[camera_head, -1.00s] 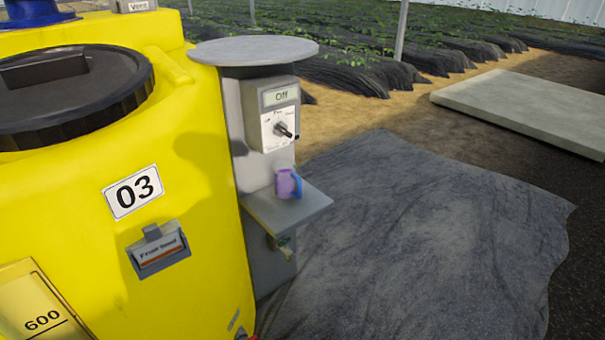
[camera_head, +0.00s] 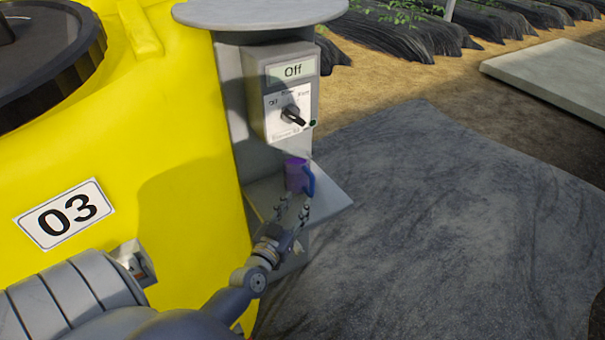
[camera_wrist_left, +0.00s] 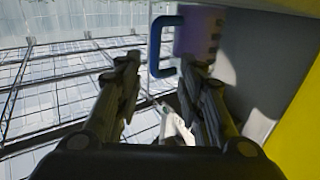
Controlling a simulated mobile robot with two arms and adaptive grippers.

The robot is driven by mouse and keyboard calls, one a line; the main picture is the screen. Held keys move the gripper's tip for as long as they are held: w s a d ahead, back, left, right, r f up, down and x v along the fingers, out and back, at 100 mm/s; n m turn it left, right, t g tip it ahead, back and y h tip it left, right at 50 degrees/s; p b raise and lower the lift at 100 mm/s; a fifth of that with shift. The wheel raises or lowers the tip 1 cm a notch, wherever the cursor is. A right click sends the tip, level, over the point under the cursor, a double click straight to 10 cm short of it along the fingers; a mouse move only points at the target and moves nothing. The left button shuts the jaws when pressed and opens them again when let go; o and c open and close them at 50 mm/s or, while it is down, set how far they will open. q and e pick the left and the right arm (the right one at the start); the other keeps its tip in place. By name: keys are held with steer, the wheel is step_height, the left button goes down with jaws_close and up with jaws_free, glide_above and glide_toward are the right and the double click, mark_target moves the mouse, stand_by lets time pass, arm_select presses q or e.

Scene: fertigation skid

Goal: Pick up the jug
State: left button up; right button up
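The jug (camera_head: 296,175) is small and purple with a blue handle on its right side. It stands upright on a grey shelf (camera_head: 332,198) below the switch box. My left gripper (camera_head: 292,212) is just in front of the jug, with its fingers apart and pointing at it. In the left wrist view, the jug (camera_wrist_left: 198,38) is beyond the fingertips, with its blue handle to the left. The open left gripper (camera_wrist_left: 158,75) is empty there, and the handle lies between its fingers' lines. My right gripper is not in view.
A yellow tank (camera_head: 150,170) labelled 03 stands close on the left. Above the shelf are a switch box (camera_head: 285,95) reading Off and a round grey top (camera_head: 260,12). Dark ground sheet (camera_head: 440,220) lies clear at right, with a pale slab (camera_head: 555,80) behind.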

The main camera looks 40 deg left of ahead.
mark_target(311, 187)
arm_select(q)
steer(key=w, duration=0.5)
steer(key=w+a, duration=0.1)
steer(key=w, duration=0.2)
steer(key=shift+d+r, duration=0.1)
jaws_close()
steer(key=shift+r, duration=0.1)
